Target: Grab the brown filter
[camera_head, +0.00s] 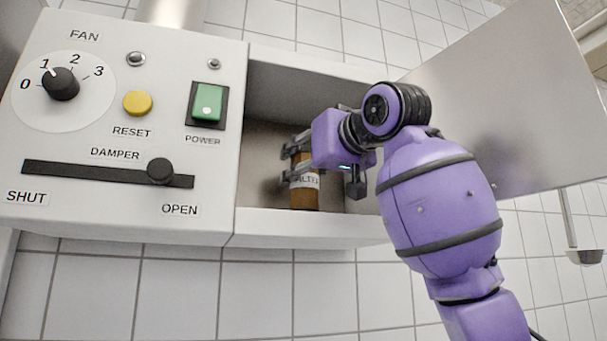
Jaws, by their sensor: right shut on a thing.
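The brown filter (305,197) is a small upright cylinder with a white label that reads partly as "FILTER". It stands inside the open compartment (290,222) right of the control panel. My right gripper (292,163) reaches into the compartment from the right and is shut on the filter, with its fingers around the upper part. The gripper body hides part of the filter's top and right side. The filter's bottom appears at the compartment floor; I cannot tell whether it is lifted. My left gripper is not in view.
The control panel (120,215) on the left has a fan knob (61,84), a yellow reset button (138,103), a green power switch (208,102) and a damper slider (160,171). The compartment's door (500,100) stands open at right. A ladle-like item (585,256) hangs at far right.

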